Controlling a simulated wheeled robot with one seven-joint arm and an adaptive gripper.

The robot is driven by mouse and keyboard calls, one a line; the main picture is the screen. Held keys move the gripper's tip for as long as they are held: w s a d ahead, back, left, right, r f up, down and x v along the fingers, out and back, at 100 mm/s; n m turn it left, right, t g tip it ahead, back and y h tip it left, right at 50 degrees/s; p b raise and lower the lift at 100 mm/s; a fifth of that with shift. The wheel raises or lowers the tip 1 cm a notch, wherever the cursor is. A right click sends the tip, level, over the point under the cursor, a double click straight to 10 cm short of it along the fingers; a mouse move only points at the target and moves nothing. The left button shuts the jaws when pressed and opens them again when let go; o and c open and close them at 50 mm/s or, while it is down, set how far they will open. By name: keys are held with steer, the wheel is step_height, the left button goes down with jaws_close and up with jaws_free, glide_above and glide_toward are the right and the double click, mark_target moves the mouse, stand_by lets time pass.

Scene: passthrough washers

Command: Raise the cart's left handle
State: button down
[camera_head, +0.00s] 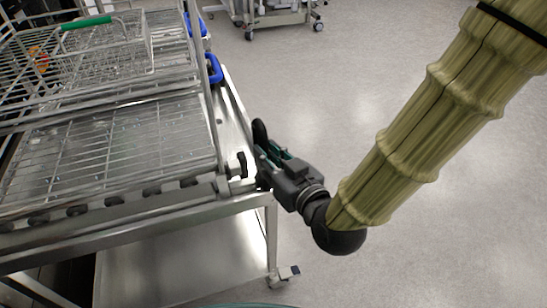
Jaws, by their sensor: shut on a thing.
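The steel cart (235,207) stands at the left of the head view, carrying a wire rack. My gripper (263,162) is at the cart's near right corner, reaching in from the right. It is shut on a dark part at the cart's side, which looks like the cart's handle; the fingers mostly hide it. A black rounded piece (259,131) stands up just beyond the fingers; I cannot tell if it is handle or finger.
A wire basket with a green handle (86,23) sits on the rack. Blue handles (214,69) show on the cart's far right side. The cart has a lower shelf (180,262) and a caster (284,275). Another wheeled cart (277,17) stands behind. The floor at right is clear.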

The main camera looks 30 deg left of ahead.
steer(key=shift+s+f, duration=0.1)
steer(key=shift+f, duration=0.05)
steer(key=c, duration=1.3)
jaws_free()
steer(key=shift+d, duration=0.1)
step_height(320, 180, up, 10)
